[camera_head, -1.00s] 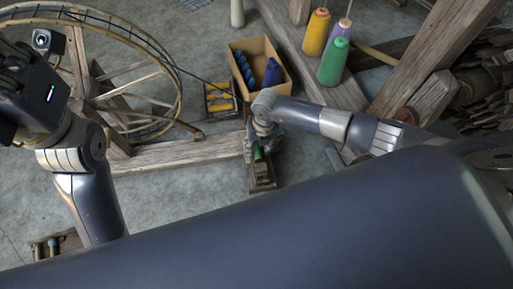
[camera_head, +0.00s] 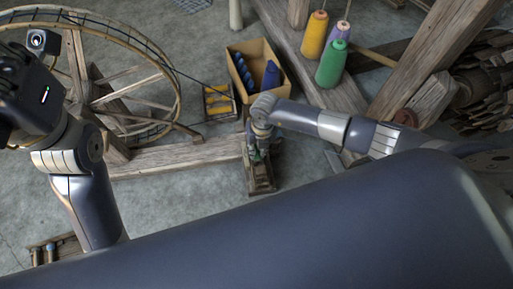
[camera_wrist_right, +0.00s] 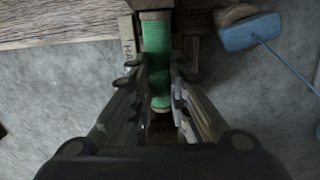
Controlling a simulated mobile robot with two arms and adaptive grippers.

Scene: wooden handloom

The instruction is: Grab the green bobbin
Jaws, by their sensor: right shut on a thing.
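The green bobbin (camera_wrist_right: 156,62) is a spool of green thread with a wooden end, standing out from a small wooden holder (camera_head: 261,181) on the floor in the head view. My right gripper (camera_wrist_right: 161,97) has a finger on each side of the bobbin and is shut on it. In the head view my right gripper (camera_head: 258,148) is over the holder and hides most of the bobbin. My left arm comes in at the left edge, and its fingertips are not in the picture.
A spinning wheel (camera_head: 128,159) with a long wooden beam stands left of the holder. A box of blue bobbins (camera_head: 239,82) and a small crate with yellow ones (camera_head: 219,112) lie behind. A blue paddle-like piece (camera_wrist_right: 250,32) lies right of the bobbin.

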